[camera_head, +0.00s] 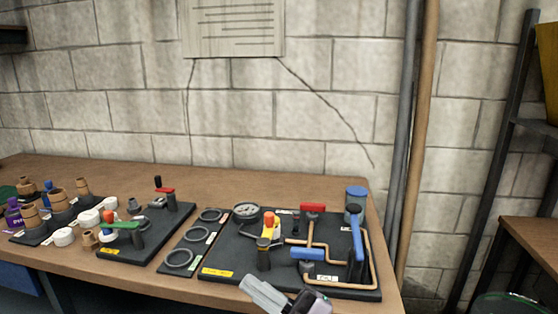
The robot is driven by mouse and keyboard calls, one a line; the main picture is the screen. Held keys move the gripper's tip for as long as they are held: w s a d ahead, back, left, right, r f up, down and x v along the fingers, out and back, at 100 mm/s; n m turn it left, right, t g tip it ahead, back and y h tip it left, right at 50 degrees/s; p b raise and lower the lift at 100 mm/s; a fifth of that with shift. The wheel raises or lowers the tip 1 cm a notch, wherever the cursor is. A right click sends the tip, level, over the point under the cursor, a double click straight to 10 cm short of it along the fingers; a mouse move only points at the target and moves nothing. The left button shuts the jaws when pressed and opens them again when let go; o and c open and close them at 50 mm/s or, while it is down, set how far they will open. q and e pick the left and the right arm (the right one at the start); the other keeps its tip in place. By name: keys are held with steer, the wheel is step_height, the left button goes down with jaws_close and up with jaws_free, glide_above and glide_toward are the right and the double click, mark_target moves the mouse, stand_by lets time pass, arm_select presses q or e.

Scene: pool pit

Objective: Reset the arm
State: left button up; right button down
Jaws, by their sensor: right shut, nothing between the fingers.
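My right gripper (284,298) shows at the bottom, right of centre, low in front of the table's front edge. Its fingers are shut with nothing held. It overlaps the near edge of the large black board in the picture; I cannot tell how far apart they are. My left gripper and arm are not in view.
A wooden table (130,171) carries a black board (226,253) with copper pipes, a gauge (246,211) and red, yellow and blue valves. Rings, a smaller tool board (160,240) and fittings stand left. Wall pipes (413,150) and a dark shelf frame (507,140) are right.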

steer(key=d+f+m+t+h+p, duration=0.1)
steer(key=d+f+m+t+h, duration=0.75)
steer(key=m, duration=0.35)
steer(key=s+d+f+m+g+h+p, duration=0.2)
steer(key=s+d+f+m+g+h, duration=0.5)
steer(key=s+d+f, duration=0.8)
step_height(320, 180, down, 4)
steer(key=s+m+h, duration=0.1)
steer(key=m+h, duration=0.1)
steer(key=h, duration=0.1)
steer(key=shift+s+f, duration=0.15)
steer(key=shift+s, duration=0.2)
